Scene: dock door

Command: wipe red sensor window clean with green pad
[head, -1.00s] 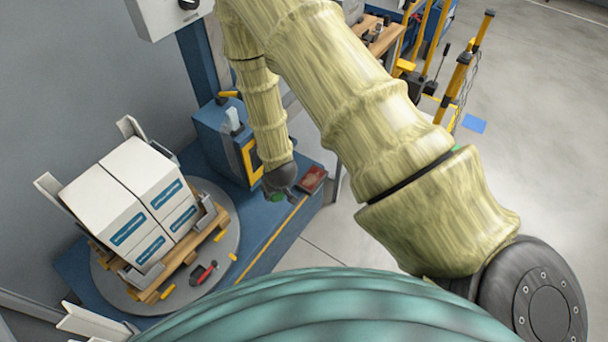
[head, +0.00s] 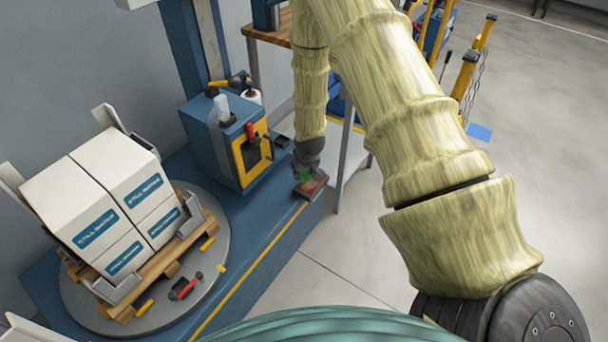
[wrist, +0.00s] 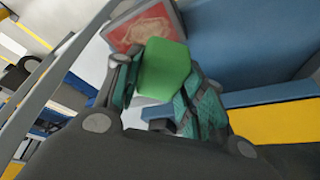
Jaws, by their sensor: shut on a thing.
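The green pad (wrist: 165,68) is held between the fingers of my gripper (wrist: 168,98), which is shut on it in the wrist view. The pad partly covers the window in the wrist view. I cannot tell whether they touch.
A blue cabinet with a yellow-framed door (head: 251,157) stands left of my gripper. White boxes (head: 108,195) on a wooden pallet rest on a round grey turntable (head: 212,235). A red-and-black tool (head: 185,287) lies there. A grey post (head: 345,158) stands right of the window. Open floor lies further right.

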